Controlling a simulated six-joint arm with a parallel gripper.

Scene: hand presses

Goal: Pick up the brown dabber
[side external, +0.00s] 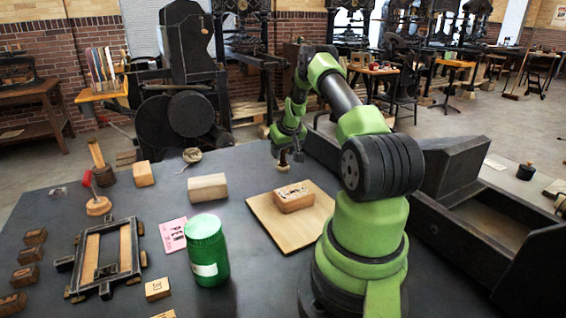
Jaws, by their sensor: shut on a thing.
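My gripper (287,151) is at the back middle of the dark table, just behind the wooden board. It is shut on a small brown thing, which looks like the brown dabber (283,161). Only its lower part shows, below the fingers, small and dark. The fingers hide the rest. I cannot tell whether it touches the table or hangs just above it.
A wooden board (265,222) with a brown block (293,197) lies in front of my gripper. A pale block (207,187), a green tin (206,250), a dark frame (105,258) and a handled wooden tool (101,164) stand to the left. A ball of twine (192,155) is nearby.

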